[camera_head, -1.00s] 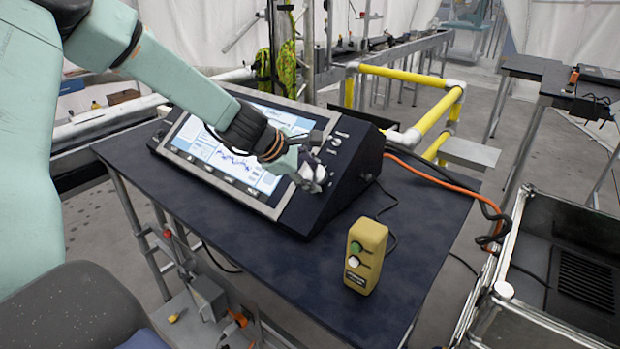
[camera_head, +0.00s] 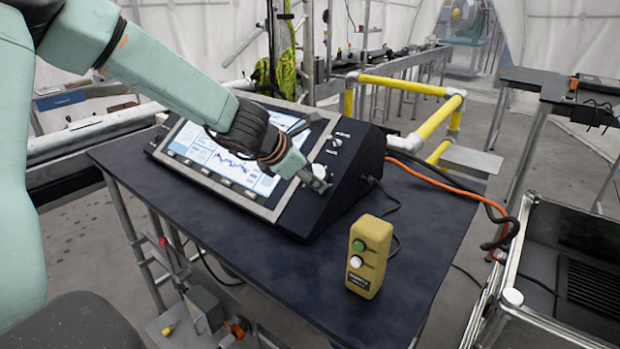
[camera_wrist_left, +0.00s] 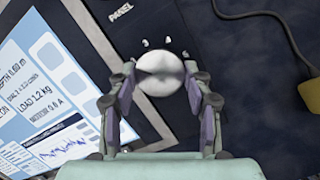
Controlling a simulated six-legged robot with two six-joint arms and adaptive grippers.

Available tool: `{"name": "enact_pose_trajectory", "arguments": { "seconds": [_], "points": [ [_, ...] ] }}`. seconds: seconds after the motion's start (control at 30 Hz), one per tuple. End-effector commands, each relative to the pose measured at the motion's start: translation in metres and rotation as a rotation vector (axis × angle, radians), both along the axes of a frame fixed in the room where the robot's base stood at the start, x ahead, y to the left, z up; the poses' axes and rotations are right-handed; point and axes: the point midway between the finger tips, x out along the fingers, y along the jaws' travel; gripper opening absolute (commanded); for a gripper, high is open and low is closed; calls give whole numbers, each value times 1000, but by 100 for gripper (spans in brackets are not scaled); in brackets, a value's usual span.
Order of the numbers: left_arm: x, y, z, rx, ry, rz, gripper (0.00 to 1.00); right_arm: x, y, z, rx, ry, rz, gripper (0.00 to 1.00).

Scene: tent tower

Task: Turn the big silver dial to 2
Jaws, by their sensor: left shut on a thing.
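The big silver dial (camera_wrist_left: 158,72) is a round, pale knob on the dark side panel of the console (camera_head: 345,160). In the left wrist view it sits between the two fingers of my left gripper (camera_wrist_left: 160,92), which touch it on both sides. In the head view my left gripper (camera_head: 317,180) is at the panel beside the screen, and the dial shows there (camera_head: 319,171) only in part. Small white marks show around the dial's upper edge, but I cannot read a number. My right gripper is not in view.
The console's screen (camera_head: 215,160) lies left of the panel. A yellow button box (camera_head: 366,257) with green and white buttons stands on the dark table (camera_head: 270,270). An orange cable (camera_head: 440,180) runs off to the right. Yellow rails (camera_head: 400,85) stand behind.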

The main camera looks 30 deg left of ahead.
Motion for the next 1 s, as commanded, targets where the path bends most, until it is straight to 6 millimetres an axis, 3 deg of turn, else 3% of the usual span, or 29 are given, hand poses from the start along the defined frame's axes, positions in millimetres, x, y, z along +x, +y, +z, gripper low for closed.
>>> {"name": "enact_pose_trajectory", "arguments": {
  "seconds": [0.57,0.6,0.87,1.0],
  "points": [
    [-2,-2,-2,-21,7,22,18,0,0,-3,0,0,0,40],
    [-2,-2,-2,-21,7,22,51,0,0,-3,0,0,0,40],
    [-1,-1,-1,-19,5,23,73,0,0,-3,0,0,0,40],
    [-1,-1,-1,-18,3,24,73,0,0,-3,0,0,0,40]
  ]
}}
